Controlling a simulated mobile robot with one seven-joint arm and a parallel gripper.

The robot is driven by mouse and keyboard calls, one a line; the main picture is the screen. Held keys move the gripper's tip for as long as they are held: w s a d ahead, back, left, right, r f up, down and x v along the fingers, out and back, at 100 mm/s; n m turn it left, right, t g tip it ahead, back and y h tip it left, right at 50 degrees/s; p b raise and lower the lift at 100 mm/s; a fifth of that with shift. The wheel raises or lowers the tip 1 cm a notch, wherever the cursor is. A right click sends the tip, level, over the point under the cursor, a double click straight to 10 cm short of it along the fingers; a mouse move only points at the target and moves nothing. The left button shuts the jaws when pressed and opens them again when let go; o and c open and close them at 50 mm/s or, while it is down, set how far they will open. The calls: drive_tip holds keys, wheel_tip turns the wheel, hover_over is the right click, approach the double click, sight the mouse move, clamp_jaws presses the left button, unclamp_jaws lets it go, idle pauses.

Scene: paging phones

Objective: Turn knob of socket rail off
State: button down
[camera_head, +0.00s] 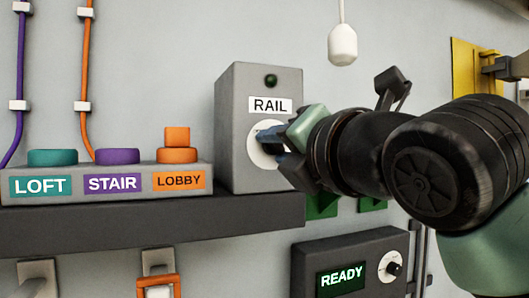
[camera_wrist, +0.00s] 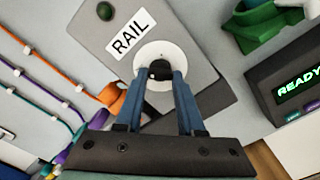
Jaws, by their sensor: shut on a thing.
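The grey socket rail box (camera_head: 236,130) stands on a dark shelf, with a white RAIL label (camera_head: 270,105) and a dark green lamp (camera_head: 270,81) that looks unlit. A white round dial (camera_head: 257,157) is on its front face. In the wrist view the small black knob (camera_wrist: 160,69) sits at the centre of the white dial (camera_wrist: 172,50). My gripper (camera_head: 264,136) reaches the dial from the right. Its blue fingers (camera_wrist: 158,78) are closed on the knob, one on each side. In the head view the fingers hide the knob. Its pointer direction cannot be told.
A grey panel with LOFT, STAIR and LOBBY (camera_head: 180,181) buttons is left of the box. A READY box (camera_head: 342,279) with its own knob (camera_head: 393,267) is below right. A white pull (camera_head: 342,45) hangs above my arm. Purple and orange cables run up the left wall.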

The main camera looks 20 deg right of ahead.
drive_tip(key=shift+n, duration=0.3)
drive_tip(key=c, duration=0.5)
unclamp_jaws()
